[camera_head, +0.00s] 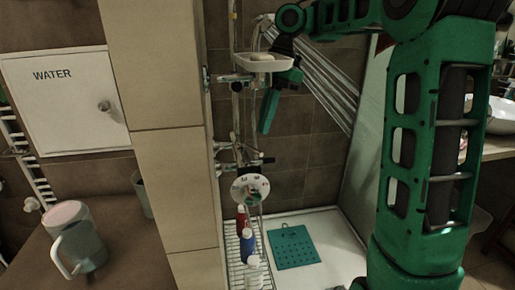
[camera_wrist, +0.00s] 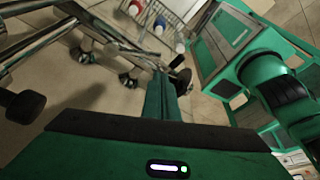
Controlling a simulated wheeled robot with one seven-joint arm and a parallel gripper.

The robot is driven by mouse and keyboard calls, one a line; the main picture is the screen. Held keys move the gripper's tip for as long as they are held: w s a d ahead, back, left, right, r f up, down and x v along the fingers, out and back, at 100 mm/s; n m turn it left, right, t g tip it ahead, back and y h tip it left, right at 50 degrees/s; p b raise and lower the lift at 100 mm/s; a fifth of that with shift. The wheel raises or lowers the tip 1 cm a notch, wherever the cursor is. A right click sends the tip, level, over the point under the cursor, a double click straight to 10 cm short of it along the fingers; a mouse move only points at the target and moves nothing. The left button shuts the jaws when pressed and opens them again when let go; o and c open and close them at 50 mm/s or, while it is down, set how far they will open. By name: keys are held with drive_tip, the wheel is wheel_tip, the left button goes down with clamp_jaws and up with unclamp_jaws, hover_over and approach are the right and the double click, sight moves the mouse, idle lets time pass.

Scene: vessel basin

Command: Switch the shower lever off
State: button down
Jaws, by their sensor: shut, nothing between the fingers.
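The shower mixer (camera_head: 238,168) is a chrome fitting on the brown tiled wall, with a dark lever-like end (camera_head: 266,161) sticking out to the right. Pale streaks of water (camera_head: 325,82) run down to the right from the shower head. My gripper (camera_head: 267,130) points down in front of the wall, above the mixer's dark end, shut and empty. In the wrist view, my gripper's green fingers (camera_wrist: 163,82) are together close to a dark tip (camera_wrist: 184,78) on the chrome fittings (camera_wrist: 120,45). I cannot tell whether they touch.
A white soap dish (camera_head: 262,62) is beside my wrist. A round dish (camera_head: 250,188) and a wire rack with red (camera_head: 242,220) and blue (camera_head: 248,243) bottles are below. A green mat (camera_head: 295,247) lies in the white shower tray (camera_head: 330,226). A tiled pillar (camera_head: 165,110) stands left.

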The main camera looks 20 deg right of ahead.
sight(249, 148)
drive_tip(key=shift+x, duration=0.75)
drive_tip(key=x, duration=0.6)
drive_tip(key=shift+w, duration=0.2)
drive_tip(key=shift+f, duration=0.15)
drive_tip(key=shift+a, duration=0.2)
